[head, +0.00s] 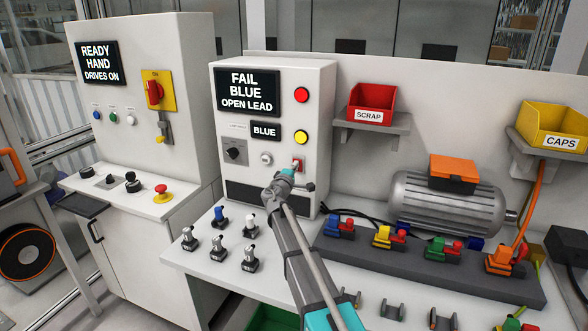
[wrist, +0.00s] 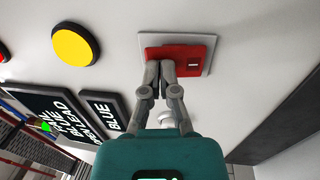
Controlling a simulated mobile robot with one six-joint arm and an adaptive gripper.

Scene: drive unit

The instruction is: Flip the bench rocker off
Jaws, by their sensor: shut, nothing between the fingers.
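The bench rocker (wrist: 190,53) is a red switch on a pale square plate, in the upper middle of the wrist view. In the head view the rocker (head: 298,163) shows small on the front of the white test cabinet, just above my arm's end. My gripper (wrist: 160,66) is shut and empty, its fingertips over the left part of the red rocker. They look to be at or very near its face; I cannot tell if they touch. In the head view my gripper (head: 290,172) is small and partly hidden. The fingers cover part of the rocker.
A yellow button (wrist: 75,42) is left of the rocker in the wrist view. The cabinet's display (head: 247,91) reads "FAIL BLUE OPEN LEAD". A dark knob (head: 235,151) and red lamp (head: 301,95) share its front. Several connectors (head: 249,258) stand on the bench below; a motor (head: 445,203) is right.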

